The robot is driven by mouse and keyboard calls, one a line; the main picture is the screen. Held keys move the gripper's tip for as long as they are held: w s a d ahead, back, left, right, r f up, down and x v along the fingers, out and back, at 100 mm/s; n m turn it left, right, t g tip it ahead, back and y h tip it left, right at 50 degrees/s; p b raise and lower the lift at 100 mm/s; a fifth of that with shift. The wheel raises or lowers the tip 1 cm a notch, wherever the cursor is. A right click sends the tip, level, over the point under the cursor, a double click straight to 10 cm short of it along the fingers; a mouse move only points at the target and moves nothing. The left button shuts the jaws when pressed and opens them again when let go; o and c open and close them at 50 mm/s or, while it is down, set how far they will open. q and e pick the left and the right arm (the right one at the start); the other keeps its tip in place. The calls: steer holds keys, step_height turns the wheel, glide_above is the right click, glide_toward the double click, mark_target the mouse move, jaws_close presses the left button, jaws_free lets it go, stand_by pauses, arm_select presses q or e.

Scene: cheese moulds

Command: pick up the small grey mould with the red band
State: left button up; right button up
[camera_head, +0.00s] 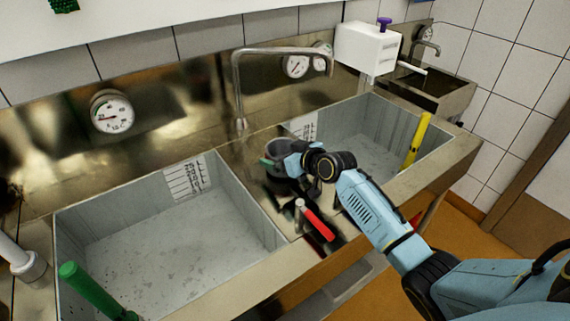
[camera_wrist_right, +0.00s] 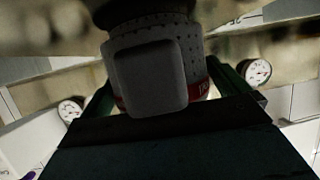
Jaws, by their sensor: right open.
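The small grey mould (camera_wrist_right: 196,60) with dotted holes stands close in front of my right gripper in the wrist view. Its red band shows low on its right side, with a little at the left. A plain grey rounded square covers its middle. My right gripper (camera_wrist_right: 172,92) is open, with a green finger on each side of the mould; contact cannot be made out. In the head view my right gripper (camera_head: 273,162) is over the divider between two basins, and a grey rim (camera_head: 284,146) shows beside it, partly hidden by my arm. My left gripper is not in view.
A red-handled tool (camera_head: 318,224) lies on the divider, in front of my right gripper. A bent tap (camera_head: 237,85) rises behind it. The left basin (camera_head: 215,255) holds a green-handled thing (camera_head: 88,288); a yellow one (camera_head: 417,140) leans in the right basin.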

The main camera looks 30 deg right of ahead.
steer(key=shift+w+a+f, duration=0.1)
steer(key=shift+w, duration=0.15)
steer(key=c, duration=0.8)
